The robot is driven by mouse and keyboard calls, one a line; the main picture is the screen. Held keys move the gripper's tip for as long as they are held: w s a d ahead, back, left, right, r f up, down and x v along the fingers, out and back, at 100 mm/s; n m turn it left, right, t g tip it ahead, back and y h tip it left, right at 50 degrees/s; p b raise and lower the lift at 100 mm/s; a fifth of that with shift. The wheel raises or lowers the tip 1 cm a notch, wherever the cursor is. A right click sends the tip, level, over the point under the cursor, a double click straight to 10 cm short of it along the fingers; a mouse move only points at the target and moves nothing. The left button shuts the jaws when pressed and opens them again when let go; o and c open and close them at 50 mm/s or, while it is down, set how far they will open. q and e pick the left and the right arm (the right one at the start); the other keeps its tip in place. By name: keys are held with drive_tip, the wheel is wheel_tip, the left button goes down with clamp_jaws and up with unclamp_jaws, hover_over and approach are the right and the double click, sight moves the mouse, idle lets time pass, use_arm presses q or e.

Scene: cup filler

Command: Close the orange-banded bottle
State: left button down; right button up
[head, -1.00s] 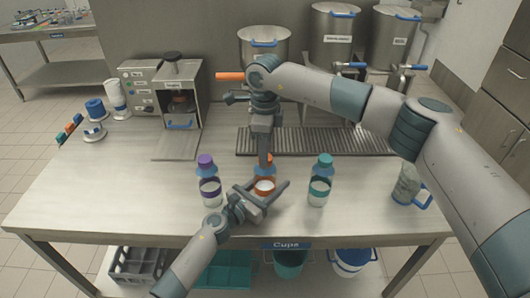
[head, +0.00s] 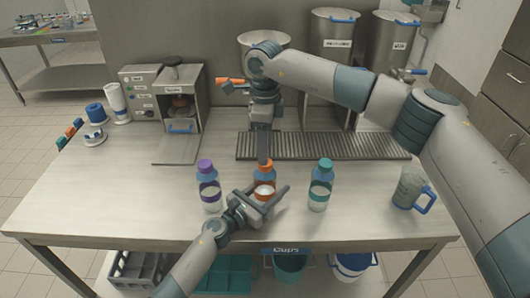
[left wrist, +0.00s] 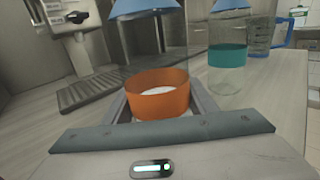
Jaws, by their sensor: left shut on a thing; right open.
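The orange-banded bottle (head: 264,177) stands upright at the front middle of the table. Its blue shoulder and orange band (left wrist: 158,98) also show in the left wrist view. My left gripper (head: 266,198) is shut on this bottle at its band, with a finger on each side. My right gripper (head: 264,168) points straight down at the bottle's top and is open. Orange shows on both sides of its fingers there, but they hide most of the top. I cannot tell whether a cap sits on the neck or in the fingers.
A purple-banded bottle (head: 208,188) stands close on the left, a teal-banded bottle (head: 320,187) on the right. A measuring jug (head: 408,187) is farther right. Behind are a drain grate (head: 330,146), pots and a dispenser machine (head: 181,95).

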drive_tip(key=shift+r, duration=0.15)
drive_tip(key=shift+c, duration=0.3)
drive_tip(key=shift+r+n, duration=0.8)
drive_tip(key=shift+r, duration=0.95)
drive_tip(key=shift+f, duration=0.15)
drive_tip(key=shift+f, duration=3.9)
drive_tip(key=c, duration=1.1)
drive_tip(key=o, duration=1.2)
